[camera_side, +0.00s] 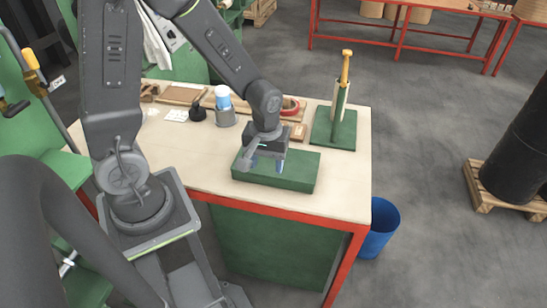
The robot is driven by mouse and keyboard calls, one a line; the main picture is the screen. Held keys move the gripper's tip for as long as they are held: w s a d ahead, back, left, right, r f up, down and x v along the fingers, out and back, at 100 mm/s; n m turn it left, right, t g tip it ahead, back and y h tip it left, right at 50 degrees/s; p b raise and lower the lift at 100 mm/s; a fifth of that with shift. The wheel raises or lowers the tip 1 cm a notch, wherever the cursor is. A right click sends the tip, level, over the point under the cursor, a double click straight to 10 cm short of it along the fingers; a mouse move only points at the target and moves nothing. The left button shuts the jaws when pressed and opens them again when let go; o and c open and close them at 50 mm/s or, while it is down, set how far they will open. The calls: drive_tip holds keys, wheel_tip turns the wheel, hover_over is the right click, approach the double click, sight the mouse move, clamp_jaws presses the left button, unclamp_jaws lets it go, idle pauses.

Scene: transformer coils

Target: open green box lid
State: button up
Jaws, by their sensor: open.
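The green box (299,172) lies on the pale tabletop near the table's front edge. It looks closed, with a flat green top; the seam of its lid is too small to tell. My gripper (267,165) points down over the left part of the box and is open. Its fingertips are at or just above the box's top; I cannot tell whether they touch it. My gripper and wrist hide the box's back left part.
A green stand with a yellow-topped post (343,95) stands behind the box to the right. A grey cup with a blue-and-white item (225,112), a red tape roll (290,107) and wooden strips lie behind. The tabletop (345,175) right of the box is clear. A blue bin (380,228) stands on the floor.

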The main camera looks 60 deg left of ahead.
wheel_tip(320, 180, up, 7)
drive_tip(key=shift+s+d, duration=0.35)
drive_tip(key=shift+d, duration=0.05)
idle(0.4)
drive_tip(key=s+d+r+m+t, duration=0.2)
drive_tip(key=s+r+m+t, duration=0.55)
drive_tip(key=r, duration=0.55)
drive_tip(key=w+a+f+n+g, duration=0.4)
drive_tip(key=w+a+f+n, duration=0.2)
drive_tip(key=w+n, duration=0.25)
drive_tip(key=w+a+f+n+g, duration=0.4)
drive_tip(key=w+a+f+n, duration=0.3)
drive_tip(key=w, duration=0.3)
drive_tip(key=shift+n+t, duration=0.25)
drive_tip(key=shift+n, duration=0.25)
wheel_tip(320, 180, down, 13)
drive_tip(key=shift+s+f, duration=0.1)
clamp_jaws()
